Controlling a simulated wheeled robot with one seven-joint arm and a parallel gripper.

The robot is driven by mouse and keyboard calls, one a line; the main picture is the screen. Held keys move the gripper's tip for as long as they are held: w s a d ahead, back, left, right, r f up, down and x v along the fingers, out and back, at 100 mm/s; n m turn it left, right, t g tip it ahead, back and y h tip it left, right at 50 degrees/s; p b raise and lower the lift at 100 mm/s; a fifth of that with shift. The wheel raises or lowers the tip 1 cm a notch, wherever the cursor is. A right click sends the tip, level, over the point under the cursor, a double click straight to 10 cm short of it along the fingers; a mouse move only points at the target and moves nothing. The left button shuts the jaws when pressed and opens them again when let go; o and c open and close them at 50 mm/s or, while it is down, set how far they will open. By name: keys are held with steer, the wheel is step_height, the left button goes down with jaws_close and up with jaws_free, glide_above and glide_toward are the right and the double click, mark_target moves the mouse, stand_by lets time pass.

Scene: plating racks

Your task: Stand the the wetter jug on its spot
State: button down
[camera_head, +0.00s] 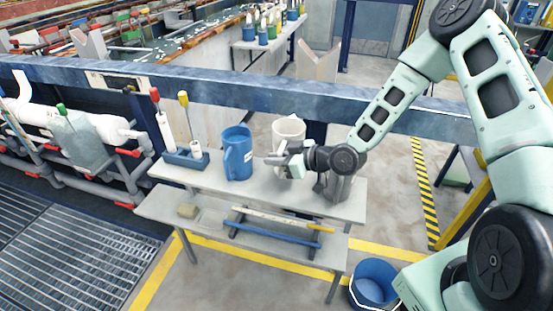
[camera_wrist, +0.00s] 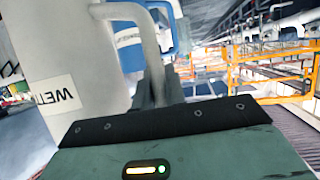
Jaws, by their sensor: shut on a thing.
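The wetter jug (camera_head: 289,129) is white and stands out behind my gripper in the head view, over the upper shelf of the grey bench (camera_head: 210,178). In the wrist view the jug (camera_wrist: 75,45) fills the left side, with a label partly reading "WETT". My gripper (camera_head: 279,160) is shut on its handle (camera_wrist: 150,45); the fingers (camera_wrist: 165,88) show at the handle in the wrist view. The jug's base is partly hidden, so I cannot tell whether it touches the shelf. Its spot cannot be made out.
A blue jug (camera_head: 238,155) stands close left of the wetter jug. A grey vessel (camera_head: 342,187) stands right, partly behind my wrist. A blue holder (camera_head: 185,158) with tools is at the shelf's left end. A blue bucket (camera_head: 374,283) is on the floor.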

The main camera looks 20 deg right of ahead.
mark_target(282, 175)
steer(key=shift+f+b, duration=2.1)
steer(key=shift+f, duration=0.4)
steer(key=shift+f+b, duration=0.4)
steer(key=shift+f, duration=0.1)
steer(key=c, duration=1.4)
jaws_free()
steer(key=shift+o, duration=0.2)
steer(key=v, duration=1.7)
steer(key=shift+d+b, duration=0.2)
steer(key=shift+b, duration=0.25)
steer(key=shift+s, duration=0.1)
